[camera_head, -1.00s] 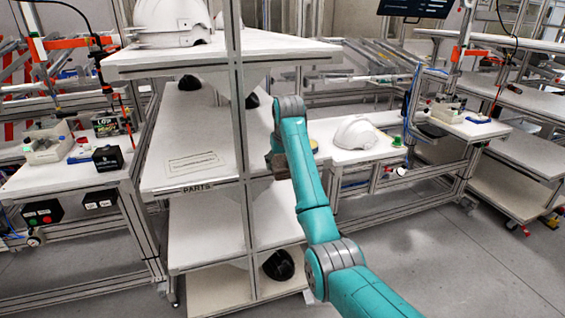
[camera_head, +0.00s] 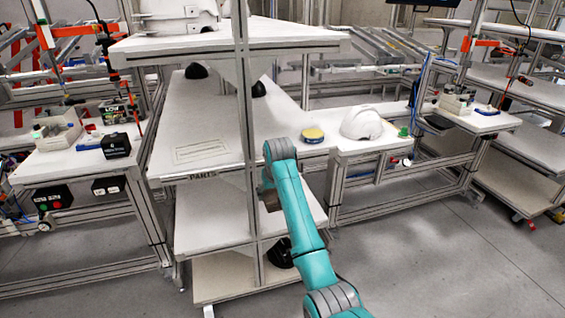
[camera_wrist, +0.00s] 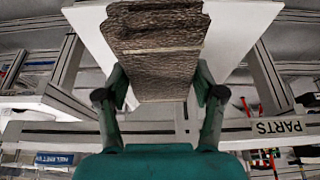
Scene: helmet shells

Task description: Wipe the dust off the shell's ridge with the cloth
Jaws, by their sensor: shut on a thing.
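A white helmet shell (camera_head: 362,122) sits on the white bench right of the shelf rack in the head view. Its ridge is too small to judge for dust. My gripper (camera_wrist: 160,88) is shut on a wrinkled grey-brown cloth (camera_wrist: 155,45) in the wrist view, with the cloth reaching out beyond the fingers. In the head view my gripper is mostly hidden behind my wrist, low beside the rack's front, left of the shell and apart from it.
A yellow-topped round tin (camera_head: 313,134) and a green item (camera_head: 403,132) flank the shell. The rack's PARTS shelf (camera_head: 210,130) and its upright post (camera_head: 245,150) stand close to my arm. More white shells (camera_head: 180,15) sit on the top shelf. Grey floor is free at right.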

